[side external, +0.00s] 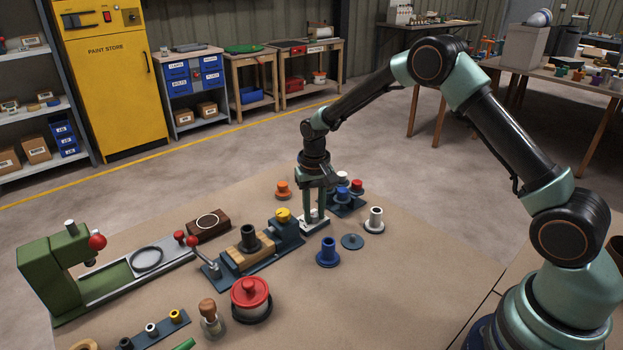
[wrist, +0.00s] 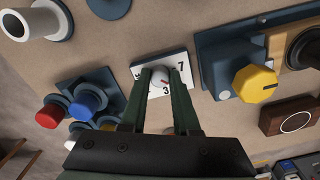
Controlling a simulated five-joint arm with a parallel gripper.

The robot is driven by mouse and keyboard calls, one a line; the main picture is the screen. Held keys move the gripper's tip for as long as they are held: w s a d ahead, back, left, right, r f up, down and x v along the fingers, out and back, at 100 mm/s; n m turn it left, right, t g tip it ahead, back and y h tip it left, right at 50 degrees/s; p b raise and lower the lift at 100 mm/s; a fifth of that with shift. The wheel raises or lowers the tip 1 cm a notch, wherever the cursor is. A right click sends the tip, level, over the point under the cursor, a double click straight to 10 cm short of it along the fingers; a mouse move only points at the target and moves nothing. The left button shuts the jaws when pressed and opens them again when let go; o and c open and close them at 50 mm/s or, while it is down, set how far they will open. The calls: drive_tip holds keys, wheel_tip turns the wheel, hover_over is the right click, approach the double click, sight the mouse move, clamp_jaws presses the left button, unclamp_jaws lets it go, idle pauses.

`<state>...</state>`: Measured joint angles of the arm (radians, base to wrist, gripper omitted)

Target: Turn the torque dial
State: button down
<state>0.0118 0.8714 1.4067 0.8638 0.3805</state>
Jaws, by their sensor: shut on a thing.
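The torque dial is a small pale knob (wrist: 163,84) with a red mark, set on a white plate (wrist: 180,62) with black numerals; a 7 and a 3 can be read in the wrist view. In the side view the plate (side external: 320,224) lies on the bench at the end of the blue vise. My gripper (side external: 314,218) points straight down over it. In the wrist view my gripper's two fingers (wrist: 162,76) stand on either side of the knob, shut on it. The fingers hide part of the plate and its numerals.
Beside the plate is a blue vise (side external: 290,237) with a yellow knob (wrist: 255,84). Close by are a rack with red and blue pegs (wrist: 88,102), a grey-white tube (side external: 375,219) and a blue spool (side external: 328,252). The bench front right is clear.

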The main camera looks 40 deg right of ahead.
sight(314, 215)
drive_tip(key=shift+n, duration=0.3)
drive_tip(key=n, duration=0.4)
drive_tip(key=shift+r+n, duration=0.1)
drive_tip(key=shift+n, duration=2.1)
drive_tip(key=c, duration=0.6)
unclamp_jaws()
drive_tip(key=shift+c, duration=0.2)
wheel_tip(314, 215, up, 12)
